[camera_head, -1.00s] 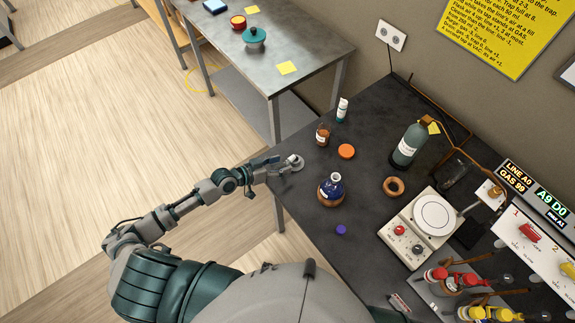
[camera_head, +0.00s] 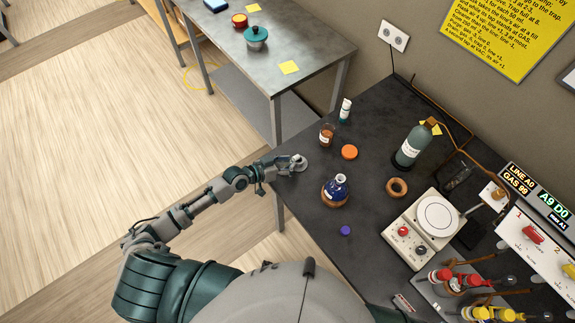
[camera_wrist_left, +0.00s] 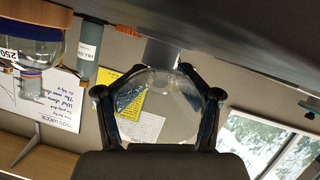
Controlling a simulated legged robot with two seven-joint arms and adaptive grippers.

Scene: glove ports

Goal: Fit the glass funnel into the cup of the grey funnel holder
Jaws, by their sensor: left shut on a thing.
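The clear glass funnel (camera_wrist_left: 158,108) shows in the left wrist view between the two dark fingers of my left gripper (camera_wrist_left: 158,112), which is shut on it. In the head view my left gripper (camera_head: 284,165) is at the left edge of the dark bench, at the grey funnel holder (camera_head: 301,165). In the upside-down wrist view a grey part of the holder (camera_wrist_left: 162,54) stands between the bench and the funnel, in line with it. I cannot tell whether the funnel sits in the cup or is just above it. My right gripper is not in view.
Near the holder on the dark bench (camera_head: 312,220) are a blue flask (camera_head: 337,187) on a cork ring, a brown bottle (camera_head: 327,136), an orange lid (camera_head: 349,152) and a purple cap (camera_head: 345,230). A hotplate (camera_head: 424,228) and a grey-green bottle (camera_head: 411,147) stand further right.

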